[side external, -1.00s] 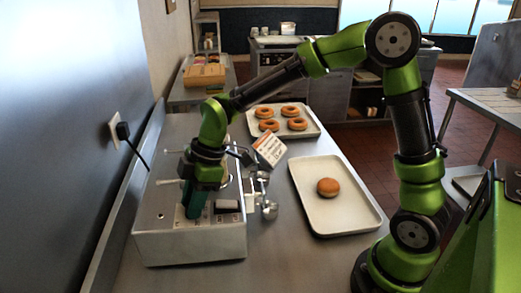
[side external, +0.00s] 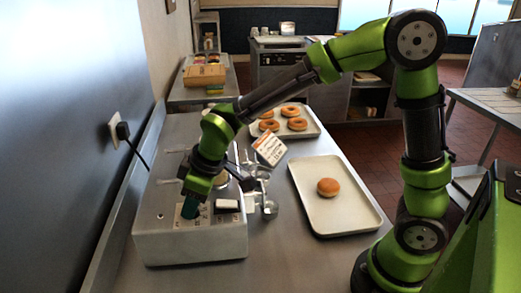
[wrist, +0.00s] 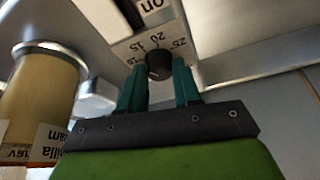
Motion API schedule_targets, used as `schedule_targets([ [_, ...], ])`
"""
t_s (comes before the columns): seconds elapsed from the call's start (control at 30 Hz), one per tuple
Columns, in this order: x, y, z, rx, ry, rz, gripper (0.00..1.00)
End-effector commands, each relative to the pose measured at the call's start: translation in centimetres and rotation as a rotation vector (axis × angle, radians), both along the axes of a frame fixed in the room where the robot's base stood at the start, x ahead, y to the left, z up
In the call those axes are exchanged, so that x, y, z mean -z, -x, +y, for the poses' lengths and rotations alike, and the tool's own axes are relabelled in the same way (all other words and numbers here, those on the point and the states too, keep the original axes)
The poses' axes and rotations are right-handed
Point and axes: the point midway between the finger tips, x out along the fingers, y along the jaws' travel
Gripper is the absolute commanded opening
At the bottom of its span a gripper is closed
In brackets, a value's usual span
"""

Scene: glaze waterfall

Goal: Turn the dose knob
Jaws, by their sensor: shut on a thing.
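The dose knob (wrist: 159,66) is a small dark round knob on a pale scale with numbers such as 15, 20 and 25, on the front of the grey metal machine (side external: 190,247). My gripper (wrist: 160,74) has its teal fingers on either side of the knob, shut on it, in the wrist view. In the side view my gripper (side external: 190,209) reaches down to the machine's front panel, and its fingers hide the knob there. I cannot read the knob's exact setting.
A pale switch (side external: 227,206) sits just right of my fingers. Right of the machine are a small sign (side external: 269,149), a tray (side external: 350,208) with one doughnut (side external: 328,187), and a tray of ring doughnuts (side external: 297,123).

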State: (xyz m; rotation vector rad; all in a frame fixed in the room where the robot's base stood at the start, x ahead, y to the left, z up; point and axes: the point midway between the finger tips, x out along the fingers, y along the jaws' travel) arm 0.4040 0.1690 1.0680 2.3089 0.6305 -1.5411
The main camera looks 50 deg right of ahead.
Motion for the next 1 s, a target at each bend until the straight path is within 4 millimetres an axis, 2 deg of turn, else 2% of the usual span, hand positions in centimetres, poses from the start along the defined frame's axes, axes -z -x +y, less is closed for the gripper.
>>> schedule_targets([
  [0.3, -0.05, 0.04, 0.08, 0.120, 0.000, 0.000, 0.02],
  [0.8, -0.04, 0.03, 0.02, 0.144, -0.001, 0.000, 0.02],
  [0.83, -0.04, 0.03, 0.02, 0.144, -0.001, 0.001, 0.34],
  [0.97, -0.03, 0.03, 0.03, 0.143, 0.000, 0.001, 0.54],
  [1.0, -0.02, 0.03, 0.03, 0.143, 0.000, 0.001, 0.56],
])
